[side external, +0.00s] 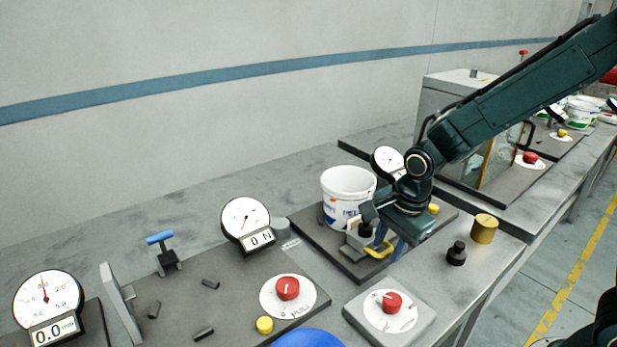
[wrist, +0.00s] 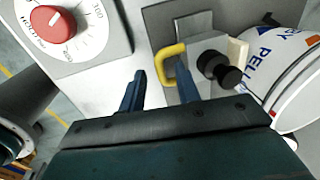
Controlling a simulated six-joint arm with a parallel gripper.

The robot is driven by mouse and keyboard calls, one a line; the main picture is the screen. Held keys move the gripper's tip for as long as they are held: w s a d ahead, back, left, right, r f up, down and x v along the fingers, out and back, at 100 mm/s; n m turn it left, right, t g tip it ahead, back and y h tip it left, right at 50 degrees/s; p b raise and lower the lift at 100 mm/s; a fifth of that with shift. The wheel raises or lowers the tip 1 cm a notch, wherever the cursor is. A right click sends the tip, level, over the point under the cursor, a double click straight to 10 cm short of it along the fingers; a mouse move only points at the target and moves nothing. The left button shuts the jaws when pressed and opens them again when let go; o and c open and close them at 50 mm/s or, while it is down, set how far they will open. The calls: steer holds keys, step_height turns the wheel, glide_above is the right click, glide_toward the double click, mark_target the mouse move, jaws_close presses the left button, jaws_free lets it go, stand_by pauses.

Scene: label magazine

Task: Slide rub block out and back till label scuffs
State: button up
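The white tub (side external: 345,207) with a blue and orange label stands upright on a dark plate, and its label (wrist: 272,55) shows at the right in the wrist view. The grey rub block (wrist: 208,48) sits beside the tub, with a black knob (wrist: 218,70) and a yellow loop handle (wrist: 161,65). A pale pad on the block faces the label; whether they touch I cannot tell. My gripper (wrist: 160,66) is open, with the handle's bar between its blue fingers. The right finger is close to the handle, seemingly inside the loop. Contact is unclear.
A red-knob dial box (side external: 392,303) stands in front of the plate. A black weight (side external: 457,253) and a brass weight (side external: 484,229) stand to the right. Another station with a force gauge (side external: 246,224) lies to the left.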

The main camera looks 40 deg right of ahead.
step_height(320, 180, up, 13)
steer(key=s, duration=0.2)
steer(key=shift+s, duration=0.35)
steer(key=shift+r, duration=0.15)
stand_by(0.3)
steer(key=s+d+r+n+t, duration=0.1)
steer(key=s+d+n, duration=0.1)
steer(key=s+n, duration=0.6)
steer(key=s+d+r+n+t, duration=0.2)
steer(key=s+n, duration=0.6)
steer(key=n, duration=0.2)
steer(key=shift+r, duration=0.1)
stand_by(1.4)
